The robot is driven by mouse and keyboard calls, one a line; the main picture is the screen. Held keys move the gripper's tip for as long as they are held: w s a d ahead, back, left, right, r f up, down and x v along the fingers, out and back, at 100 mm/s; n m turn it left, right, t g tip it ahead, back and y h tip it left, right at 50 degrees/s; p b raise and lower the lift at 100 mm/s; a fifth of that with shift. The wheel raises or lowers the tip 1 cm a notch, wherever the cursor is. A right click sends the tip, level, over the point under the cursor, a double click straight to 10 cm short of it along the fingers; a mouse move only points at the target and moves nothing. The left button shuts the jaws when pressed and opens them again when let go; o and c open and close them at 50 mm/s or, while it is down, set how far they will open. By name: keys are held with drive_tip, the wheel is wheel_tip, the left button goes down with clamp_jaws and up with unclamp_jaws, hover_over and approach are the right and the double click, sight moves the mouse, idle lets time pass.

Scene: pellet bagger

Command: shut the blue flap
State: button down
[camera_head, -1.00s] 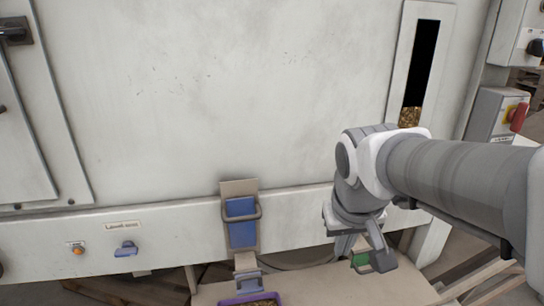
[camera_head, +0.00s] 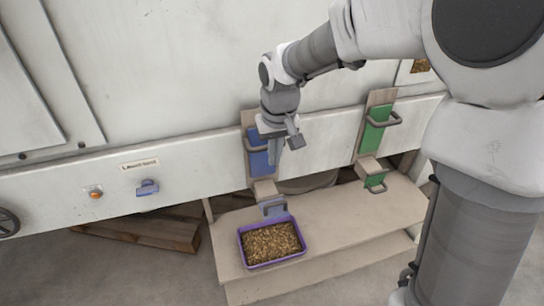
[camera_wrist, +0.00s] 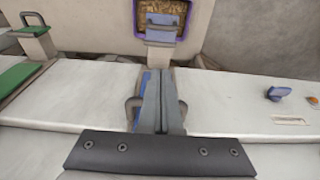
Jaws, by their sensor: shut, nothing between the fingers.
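A blue panel (camera_head: 257,163) with a grey bar handle is set on the machine's lower front. Below it, a short chute ends in a small blue-grey flap (camera_head: 273,209), which also shows in the wrist view (camera_wrist: 160,35). I cannot tell whether this flap is fully closed. My gripper (camera_head: 275,160) is shut and empty, pointing down in front of the blue panel and partly hiding it. In the wrist view, my closed fingers (camera_wrist: 161,75) lie over the panel, with its handle (camera_wrist: 132,108) showing on both sides. I cannot tell whether they touch it.
A purple tray of pellets (camera_head: 242,246) stands on the beige step (camera_head: 335,225) under the chute. To the right are a green panel (camera_head: 374,132) and a small green flap (camera_head: 375,181). A blue knob (camera_head: 147,187) and orange button (camera_head: 95,193) are on the left. The step's right part is clear.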

hover_over(275, 210)
drive_tip(key=w, duration=0.2)
wheel_tip(275, 210, down, 9)
drive_tip(key=shift+s+a+f+b, duration=0.1)
drive_tip(key=shift+s+f+b, duration=0.2)
drive_tip(key=shift+f, duration=0.15)
drive_tip(key=shift+s+f+b, duration=0.2)
drive_tip(key=shift+f+b, duration=0.05)
drive_tip(key=shift+f, duration=0.2)
drive_tip(key=shift+s+f, duration=0.4)
drive_tip(key=shift+f, duration=0.25)
drive_tip(key=shift+s+f+b, duration=0.1)
drive_tip(key=shift+f+b, duration=0.05)
drive_tip(key=shift+b, duration=0.4)
drive_tip(key=shift+s, duration=0.1)
